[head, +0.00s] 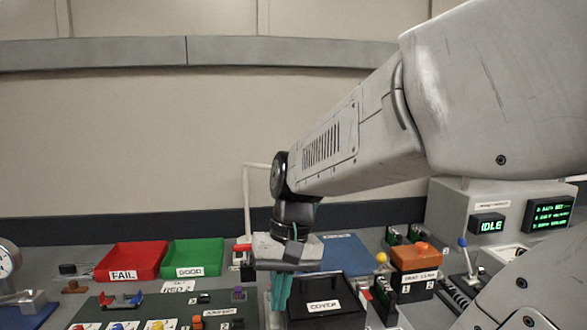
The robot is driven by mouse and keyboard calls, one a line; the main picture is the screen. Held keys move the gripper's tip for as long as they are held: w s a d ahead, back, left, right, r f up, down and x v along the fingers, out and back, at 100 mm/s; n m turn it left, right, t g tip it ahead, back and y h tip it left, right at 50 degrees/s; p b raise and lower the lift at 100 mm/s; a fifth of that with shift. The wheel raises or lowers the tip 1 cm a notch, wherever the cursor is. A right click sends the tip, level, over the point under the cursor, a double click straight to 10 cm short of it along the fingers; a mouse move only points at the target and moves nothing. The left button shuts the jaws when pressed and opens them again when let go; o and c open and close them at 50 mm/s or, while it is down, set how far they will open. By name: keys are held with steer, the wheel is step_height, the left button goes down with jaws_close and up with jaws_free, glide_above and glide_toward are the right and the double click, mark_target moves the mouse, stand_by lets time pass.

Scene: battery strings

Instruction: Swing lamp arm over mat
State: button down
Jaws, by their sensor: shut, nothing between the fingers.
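A thin white lamp post (246,205) stands upright at the back of the bench. Its arm (258,165) runs right from the top and passes behind my wrist, so its far end and any lamp head are hidden. A flat blue mat (345,249) lies right of my gripper, partly covered by my gripper and a black box. My gripper (281,293) points down with teal fingers that look shut and empty. It is in front of the lamp post and just left of the black box labelled COVER (322,306). I cannot tell whether it touches the box.
Red FAIL (133,261) and green GOOD (198,258) trays stand at the left. An orange-topped unit (416,258) and a grey console reading IDLE (480,205) stand at the right.

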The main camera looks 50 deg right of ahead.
steer(key=w+d+r+m+t+y, duration=0.15)
steer(key=w+d+m+t, duration=0.25)
steer(key=d, duration=0.5)
steer(key=w+d+m+t+y, duration=0.2)
steer(key=w+d+m+t, duration=0.15)
steer(key=d, duration=0.65)
steer(key=d+r+m+t+h, duration=0.3)
steer(key=d+r+t+h, duration=0.15)
steer(key=d, duration=0.85)
steer(key=d+r+m+t+h, duration=0.35)
steer(key=d+r+t, duration=0.25)
steer(key=d, duration=0.8)
steer(key=w+n, duration=0.1)
steer(key=w, duration=0.9)
steer(key=shift+s+a+f, duration=0.1)
steer(key=shift+s+a, duration=0.2)
steer(key=shift+a, duration=0.6)
steer(key=shift+s+a+f, duration=0.1)
steer(key=shift+s+a, duration=0.15)
steer(key=shift+a, duration=0.6)
